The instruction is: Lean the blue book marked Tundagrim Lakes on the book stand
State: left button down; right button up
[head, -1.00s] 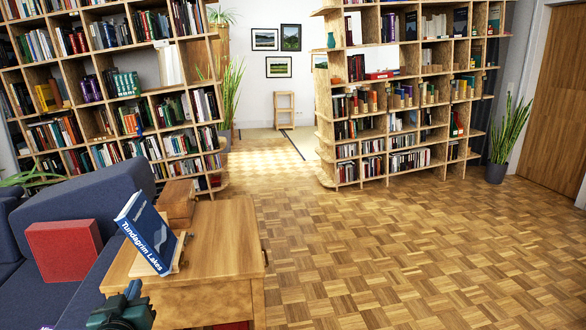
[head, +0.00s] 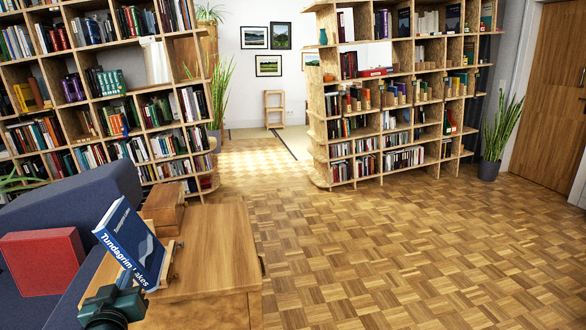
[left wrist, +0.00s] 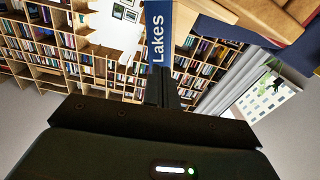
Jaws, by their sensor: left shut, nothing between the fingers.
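The blue book marked Tundagrim Lakes (head: 130,245) leans back, tilted, on the wooden book stand (head: 172,262) on a small wooden cabinet. Most of the stand is hidden behind the book. My left gripper (head: 124,281) is at the lower left of the book in the head view, close to its spine side. In the left wrist view its fingers (left wrist: 162,88) are closed together with nothing between them, just below the spine (left wrist: 157,35) lettered Lakes. I cannot tell whether they touch the book. My right gripper is not in view.
The cabinet top (head: 220,240) is bare to the right of the stand. A wooden box (head: 163,208) sits behind the book. A blue sofa (head: 75,210) with a red block-like object (head: 42,262) is at left. Parquet floor at right is clear.

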pick_arm(q)
jog(key=shift+w+a, duration=0.1)
jog(key=shift+w, duration=0.25)
jog(key=shift+s, duration=0.1)
jog(key=shift+w, duration=0.45)
jog(key=shift+b+x, duration=0.3)
jog(key=shift+x, duration=1.05)
jog(key=p+v, duration=0.3)
jog(key=shift+s+r, duration=0.2)
jog(key=shift+s, duration=0.15)
jog(key=shift+p+v, duration=0.7)
jog(key=shift+v, duration=0.5)
